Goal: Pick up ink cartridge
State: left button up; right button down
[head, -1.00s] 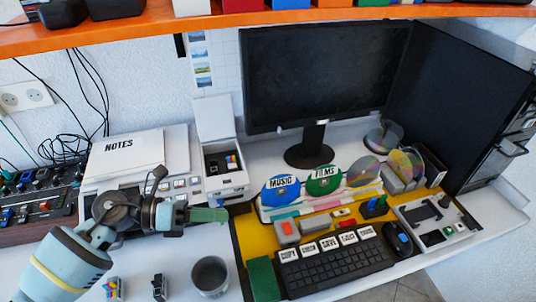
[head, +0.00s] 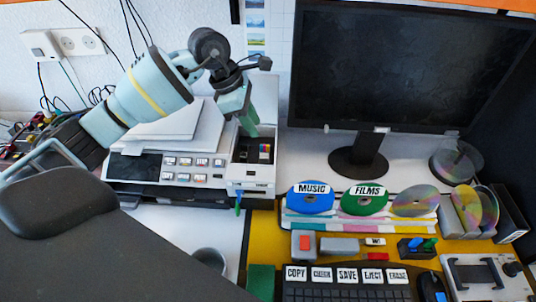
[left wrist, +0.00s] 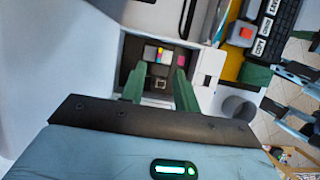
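The ink cartridge with coloured stripes (head: 265,152) sits in the open bay of the white printer (head: 250,184). In the left wrist view the coloured cartridge (left wrist: 157,54) lies just beyond and between my fingertips, inside the dark bay. My left gripper (head: 248,128) points down over the bay. In the left wrist view its two green fingers (left wrist: 159,88) are apart with nothing held between them. I cannot tell how deep the tips are.
A grey cup (head: 210,259) stands on the desk in front of the printer. The printer's button panel (head: 190,170) is left of the bay. Labelled discs (head: 312,197) stand in a rack to the right, below the monitor (head: 400,68). A keyboard (head: 350,293) lies in front.

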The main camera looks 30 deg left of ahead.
aim_at(265, 153)
pick_arm(q)
jog(key=shift+x, duration=1.05)
jog(key=shift+p+x, duration=0.3)
jog(key=shift+x, duration=2.25)
jog(key=shift+a, duration=0.15)
grip_shut()
